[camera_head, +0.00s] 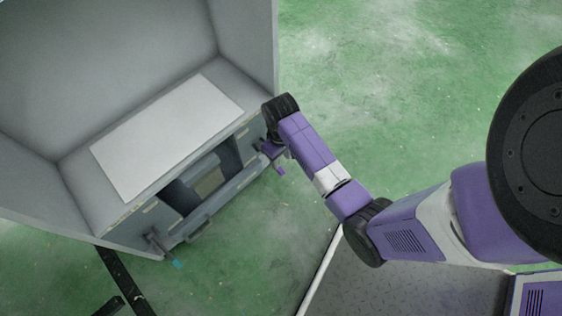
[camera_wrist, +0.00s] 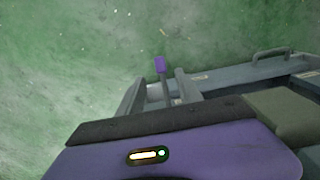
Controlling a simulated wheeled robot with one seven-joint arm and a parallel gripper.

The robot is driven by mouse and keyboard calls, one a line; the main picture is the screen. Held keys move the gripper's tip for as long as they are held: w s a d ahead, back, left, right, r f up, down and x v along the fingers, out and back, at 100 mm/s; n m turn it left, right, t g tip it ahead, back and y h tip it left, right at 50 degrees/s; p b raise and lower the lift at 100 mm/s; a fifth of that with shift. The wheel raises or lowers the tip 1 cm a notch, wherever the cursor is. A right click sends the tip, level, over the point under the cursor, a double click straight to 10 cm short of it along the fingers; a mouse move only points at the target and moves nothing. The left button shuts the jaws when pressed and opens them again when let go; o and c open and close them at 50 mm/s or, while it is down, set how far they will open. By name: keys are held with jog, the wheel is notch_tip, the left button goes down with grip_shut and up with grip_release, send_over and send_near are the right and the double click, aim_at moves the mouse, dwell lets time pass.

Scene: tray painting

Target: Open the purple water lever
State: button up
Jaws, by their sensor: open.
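The purple water lever is a thin grey stalk with a purple tip (camera_head: 281,171), at the right front of the grey booth. In the wrist view its purple tip (camera_wrist: 160,65) stands up between my fingers as pictured. My gripper (camera_head: 284,154) is at the booth's right front corner, close to the lever and partly hidden by my wrist. In the wrist view my gripper (camera_wrist: 160,78) is open, one grey finger on each side of the lever's stalk. I cannot tell whether either finger touches it.
The booth (camera_head: 68,190) holds a white flat panel (camera_head: 165,135). Below is an open front recess (camera_head: 205,178) with a handle (camera_head: 200,231). A cyan-tipped lever (camera_head: 177,263) is at the left front. Green floor (camera_head: 400,90) is clear to the right.

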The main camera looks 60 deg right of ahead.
aim_at(280, 170)
notch_tip(280, 170, down, 7)
jog(key=b, duration=0.3)
jog(key=shift+f+b, duration=0.2)
jog(key=shift+b, duration=0.1)
grip_shut()
jog(key=shift+a, duration=0.1)
dwell(1.1)
